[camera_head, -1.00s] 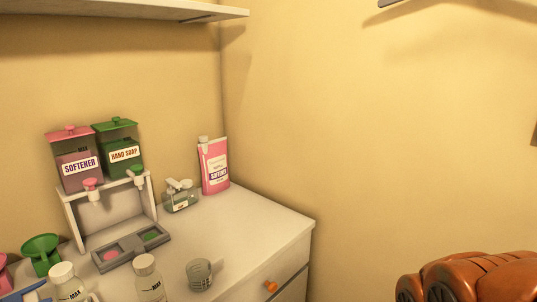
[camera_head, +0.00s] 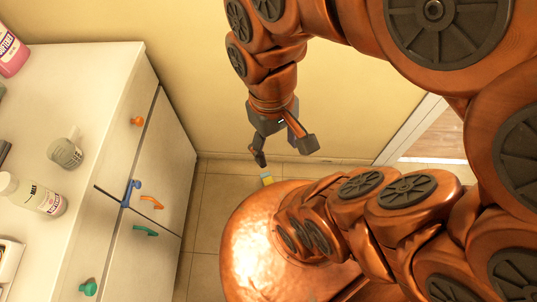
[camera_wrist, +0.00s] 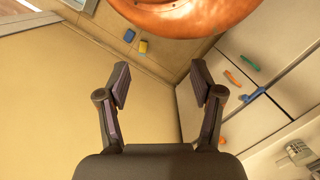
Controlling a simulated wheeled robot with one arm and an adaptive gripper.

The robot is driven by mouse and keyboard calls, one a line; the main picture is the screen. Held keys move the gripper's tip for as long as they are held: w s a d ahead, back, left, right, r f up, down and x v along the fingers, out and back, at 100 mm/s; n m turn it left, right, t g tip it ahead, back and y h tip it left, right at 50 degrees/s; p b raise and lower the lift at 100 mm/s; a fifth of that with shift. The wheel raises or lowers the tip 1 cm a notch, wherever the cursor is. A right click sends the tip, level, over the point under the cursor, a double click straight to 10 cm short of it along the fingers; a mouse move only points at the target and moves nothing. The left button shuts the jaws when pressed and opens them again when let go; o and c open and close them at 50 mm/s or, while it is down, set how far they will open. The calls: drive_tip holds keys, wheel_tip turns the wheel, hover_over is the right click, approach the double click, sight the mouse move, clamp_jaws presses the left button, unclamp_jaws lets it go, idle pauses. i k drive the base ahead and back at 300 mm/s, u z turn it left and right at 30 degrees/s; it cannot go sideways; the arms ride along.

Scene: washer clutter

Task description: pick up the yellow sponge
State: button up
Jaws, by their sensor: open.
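A small yellow sponge (camera_head: 267,179) lies on the tiled floor near the wall, partly hidden by my copper-coloured base in the head view. It also shows as a small yellow block (camera_wrist: 143,47) near the top of the wrist view, beyond the fingers. My gripper (camera_head: 282,152) hangs above the floor, over and short of the sponge, with its fingers spread. In the wrist view the gripper (camera_wrist: 160,78) is open and empty, and the sponge is well apart from it.
A small blue block (camera_wrist: 129,35) lies beside the sponge. A white cabinet (camera_head: 165,150) with coloured handles stands on the left, with bottles on top. The yellow wall (camera_head: 200,80) is close behind my gripper. A doorway (camera_head: 435,135) opens at right.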

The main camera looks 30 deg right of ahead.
sight(266, 178)
drive_tip(key=z, duration=0.05)
drive_tip(key=i, duration=0.2)
drive_tip(key=z, duration=0.65)
